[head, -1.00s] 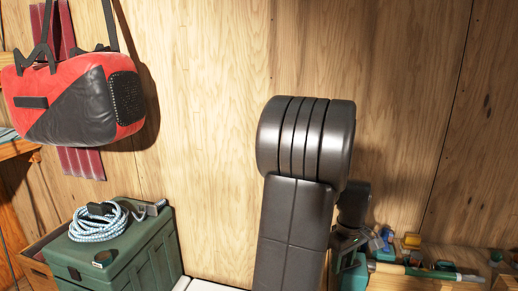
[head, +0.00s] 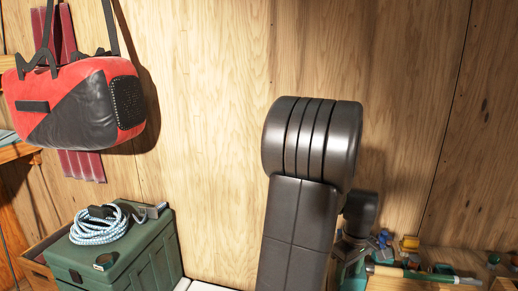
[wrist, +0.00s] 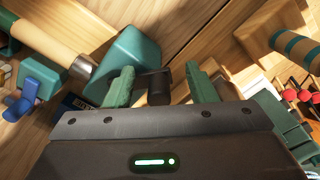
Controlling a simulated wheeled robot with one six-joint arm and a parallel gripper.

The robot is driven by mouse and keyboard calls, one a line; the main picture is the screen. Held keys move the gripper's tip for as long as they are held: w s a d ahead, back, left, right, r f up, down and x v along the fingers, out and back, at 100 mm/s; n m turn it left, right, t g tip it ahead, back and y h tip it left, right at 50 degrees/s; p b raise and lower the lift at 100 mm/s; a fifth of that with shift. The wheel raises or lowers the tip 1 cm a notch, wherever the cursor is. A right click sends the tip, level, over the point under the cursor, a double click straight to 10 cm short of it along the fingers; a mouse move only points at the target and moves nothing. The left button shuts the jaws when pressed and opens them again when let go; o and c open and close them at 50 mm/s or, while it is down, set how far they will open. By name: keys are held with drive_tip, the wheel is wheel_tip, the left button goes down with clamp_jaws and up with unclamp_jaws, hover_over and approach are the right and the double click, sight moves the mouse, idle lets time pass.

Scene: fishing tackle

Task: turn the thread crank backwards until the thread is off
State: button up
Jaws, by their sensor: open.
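In the wrist view, my gripper (wrist: 161,80) is open, its two green fingers apart. A short dark cylindrical knob (wrist: 158,90) shows between the fingers, with a gap on each side; it looks like the crank's handle. A thin dark arm runs from it towards a teal block-shaped body (wrist: 137,62) at the upper left. I cannot make out any thread. In the head view, my arm covers most of the work spot, and teal parts (head: 355,277) show just beside it at the lower right.
In the wrist view, a wooden rod with a metal collar (wrist: 79,69) lies at the left, near blue and green pieces (wrist: 40,80). Red-tipped items (wrist: 290,95) are at the right. In the head view, a green box (head: 120,250) carries coiled rope (head: 95,228), and a red bag (head: 75,105) hangs above.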

drive_tip(key=shift+w+d+f, duration=0.1)
drive_tip(key=shift+w, duration=0.05)
wheel_tip(320, 180, up, 7)
drive_tip(key=p, duration=0.5)
drive_tip(key=shift+p, duration=0.3)
idle(0.3)
drive_tip(key=f+b, duration=0.6)
drive_tip(key=f, duration=0.1)
drive_tip(key=shift+w+f, duration=0.15)
drive_tip(key=shift+w, duration=0.05)
drive_tip(key=shift+w+a+r+b, duration=0.2)
drive_tip(key=shift+w+a+b, duration=0.15)
drive_tip(key=shift+w+a, duration=0.05)
